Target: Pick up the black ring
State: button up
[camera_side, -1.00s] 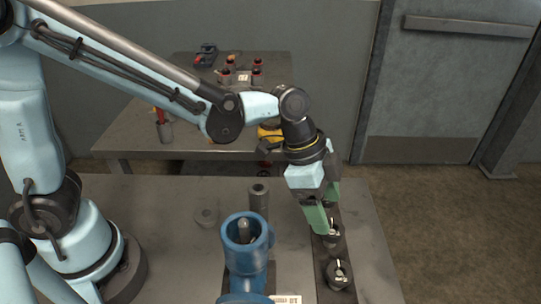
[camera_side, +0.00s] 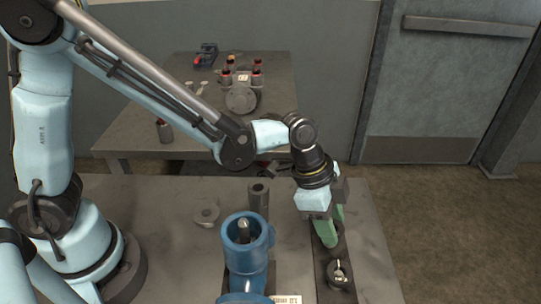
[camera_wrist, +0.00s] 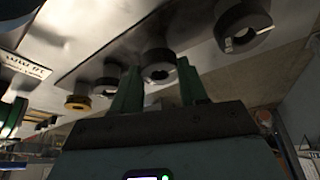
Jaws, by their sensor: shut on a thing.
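My gripper (camera_side: 333,230) points down over the dark strip on the front table, with its green fingers low. In the wrist view the fingers (camera_wrist: 160,85) stand on either side of a black ring (camera_wrist: 158,66), and the jaws are shut on it. In the side view the fingers mostly hide this ring. Another black ring (camera_side: 339,273) sits on the strip nearer the camera, and a black ring also shows at the upper right of the wrist view (camera_wrist: 243,26). I cannot tell whether the held ring is clear of the strip.
A blue pipe fitting (camera_side: 246,245) stands left of the strip. A dark cylinder (camera_side: 259,197) and a grey flanged piece (camera_side: 206,215) stand behind it. A yellow ring (camera_wrist: 78,102) shows in the wrist view. The back table (camera_side: 190,95) holds red-topped parts.

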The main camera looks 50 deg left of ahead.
jog(key=shift+c, duration=1.2)
jog(key=shift+r, duration=0.1)
jog(key=shift+r, duration=0.5)
jog(key=r, duration=0.2)
jog(key=s+r, duration=0.1)
jog(key=shift+d+r, duration=0.2)
jog(key=shift+d, duration=0.05)
jog(key=s+d+r, duration=0.4)
jog(key=s+r, duration=0.2)
jog(key=s, duration=0.3)
jog(key=shift+s+a+r+n+t+y, duration=0.45)
jog(key=shift+s+a+r+n+y, duration=0.85)
jog(key=shift+n, duration=1.65)
jog(key=shift+s+a+r+n+t+y, duration=0.5)
jog(key=shift+s+a+r+n, duration=0.75)
jog(key=shift+r+n, duration=1.3)
jog(key=shift+s+a+r+n+t+y, duration=0.35)
jog(key=shift+s+a+r+n+y, duration=1)
jog(key=shift+n, duration=2.05)
jog(key=shift+w+a+f+h, duration=0.25)
jog(key=shift+w+f+h, duration=0.05)
jog(key=shift+w+h, duration=0.1)
